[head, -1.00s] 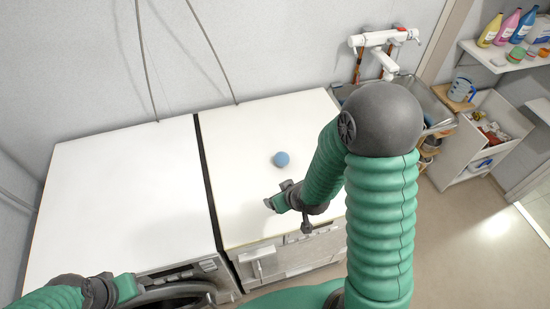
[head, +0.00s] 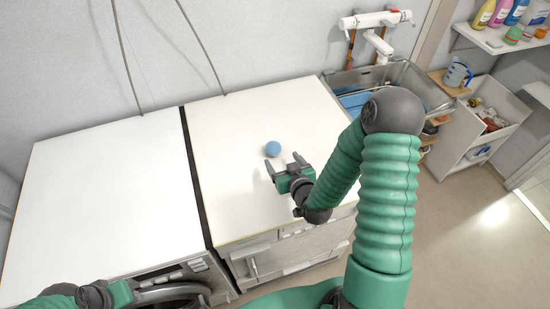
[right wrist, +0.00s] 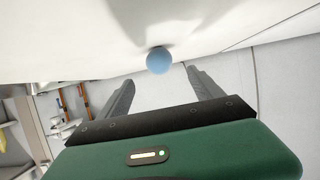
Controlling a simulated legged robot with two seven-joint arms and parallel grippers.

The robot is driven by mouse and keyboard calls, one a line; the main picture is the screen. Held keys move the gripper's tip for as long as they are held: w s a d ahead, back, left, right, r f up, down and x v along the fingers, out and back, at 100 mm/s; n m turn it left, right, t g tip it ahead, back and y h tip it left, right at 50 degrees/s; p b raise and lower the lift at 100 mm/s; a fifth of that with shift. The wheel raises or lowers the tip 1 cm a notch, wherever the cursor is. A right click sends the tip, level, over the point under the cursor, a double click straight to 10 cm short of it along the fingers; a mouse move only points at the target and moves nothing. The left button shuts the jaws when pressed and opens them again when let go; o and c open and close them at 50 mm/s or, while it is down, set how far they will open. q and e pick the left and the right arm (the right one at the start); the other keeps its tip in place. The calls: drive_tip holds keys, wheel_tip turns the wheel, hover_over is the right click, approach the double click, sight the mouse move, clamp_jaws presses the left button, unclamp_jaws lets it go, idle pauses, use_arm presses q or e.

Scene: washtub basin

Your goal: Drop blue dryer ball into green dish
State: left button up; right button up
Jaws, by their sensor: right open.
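A blue ball (head: 273,149) rests on the white top of the right-hand unit. My right gripper (head: 284,163) is open and empty just in front of the ball, its two fingers pointing towards it. In the right wrist view the ball (right wrist: 159,60) shows just beyond the gap between the spread fingertips (right wrist: 160,77), and nothing is held. My left gripper (head: 122,292) is at the lower left, near the front of the left unit; its fingers cannot be made out. A small green item (head: 513,35) stands on the wall shelf; I cannot tell whether it is the green dish.
A metal sink (head: 405,75) with blue things in it lies right of the worktop (head: 225,120), under a white tap (head: 377,40). Bottles stand on the shelf (head: 495,45) at the upper right. An open bin (head: 480,135) is on the right. The left worktop (head: 100,190) is clear.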

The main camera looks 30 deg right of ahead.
sight(273, 151)
drive_tip(key=x, duration=0.1)
drive_tip(key=p+x, duration=0.1)
drive_tip(key=x, duration=0.1)
drive_tip(key=a+x, duration=0.1)
drive_tip(key=x, duration=0.1)
drive_tip(key=shift+w+r, duration=0.15)
drive_tip(key=shift+w, duration=0.05)
drive_tip(key=shift+w+d+p, duration=0.15)
drive_tip(key=shift+w+p, duration=0.1)
drive_tip(key=shift+p, duration=0.05)
drive_tip(key=w+d+f, duration=0.1)
drive_tip(key=w, duration=0.1)
drive_tip(key=w+d+f, duration=0.1)
drive_tip(key=w+f, duration=0.1)
drive_tip(key=shift+d+p, duration=0.15)
drive_tip(key=shift+p, duration=0.15)
drive_tip(key=shift+c, duration=0.8)
drive_tip(key=shift+a, duration=0.25)
drive_tip(key=c, duration=0.5)
drive_tip(key=shift+d, duration=0.15)
drive_tip(key=c, duration=0.9)
use_arm(q)
drive_tip(key=shift+a+r, duration=0.3)
drive_tip(key=shift+r, duration=0.35)
use_arm(e)
drive_tip(key=shift+r, duration=0.1)
drive_tip(key=shift+c, duration=0.2)
drive_tip(key=shift+r, duration=0.1)
